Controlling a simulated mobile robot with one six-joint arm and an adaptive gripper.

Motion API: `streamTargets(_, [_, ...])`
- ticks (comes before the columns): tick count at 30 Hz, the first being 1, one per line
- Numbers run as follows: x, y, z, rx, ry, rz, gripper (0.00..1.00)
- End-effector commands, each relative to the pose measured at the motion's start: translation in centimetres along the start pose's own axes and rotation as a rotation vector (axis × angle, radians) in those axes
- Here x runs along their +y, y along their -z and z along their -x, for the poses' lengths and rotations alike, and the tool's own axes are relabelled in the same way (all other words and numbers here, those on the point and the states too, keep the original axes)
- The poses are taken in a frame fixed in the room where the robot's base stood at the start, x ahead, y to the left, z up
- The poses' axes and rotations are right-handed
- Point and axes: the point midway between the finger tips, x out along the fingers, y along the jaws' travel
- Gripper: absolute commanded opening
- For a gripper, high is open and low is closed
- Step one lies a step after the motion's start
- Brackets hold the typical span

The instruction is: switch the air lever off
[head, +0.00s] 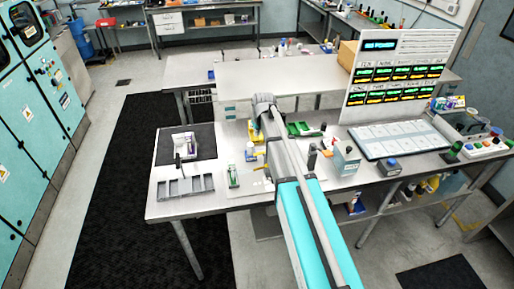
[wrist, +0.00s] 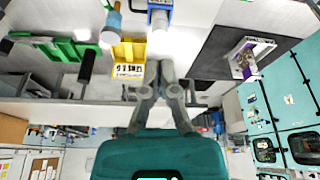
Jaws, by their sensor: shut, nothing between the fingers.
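My gripper (wrist: 162,72) is in the middle of the wrist view, its two grey fingers shut with nothing between them. Just left of the fingertips is a yellow block with a black-and-white label (wrist: 128,58). Above the fingertips is a blue-and-white module (wrist: 160,18). I cannot tell which part is the air lever or how it is set. In the head view my arm reaches over the table (head: 222,205), and it hides the gripper.
A green tray (wrist: 66,50) and a black upright cylinder (wrist: 87,66) are left of the yellow block. A white holder (head: 183,143) stands on a black mat (head: 205,136). A grey divided tray (head: 186,187) lies near the table's front. A display panel (head: 398,48) rises at the right.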

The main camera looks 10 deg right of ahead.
Motion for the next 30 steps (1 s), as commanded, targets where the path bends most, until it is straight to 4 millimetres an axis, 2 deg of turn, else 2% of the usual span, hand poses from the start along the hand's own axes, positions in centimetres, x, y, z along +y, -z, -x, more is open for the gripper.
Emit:
streamTargets(11, [-0.1, 0.0, -1.2, 0.0, 0.0, 0.0, 0.0])
streamTargets(30, [-0.1, -0.1, -6.2, -0.001, 0.001, 0.001, 0.0])
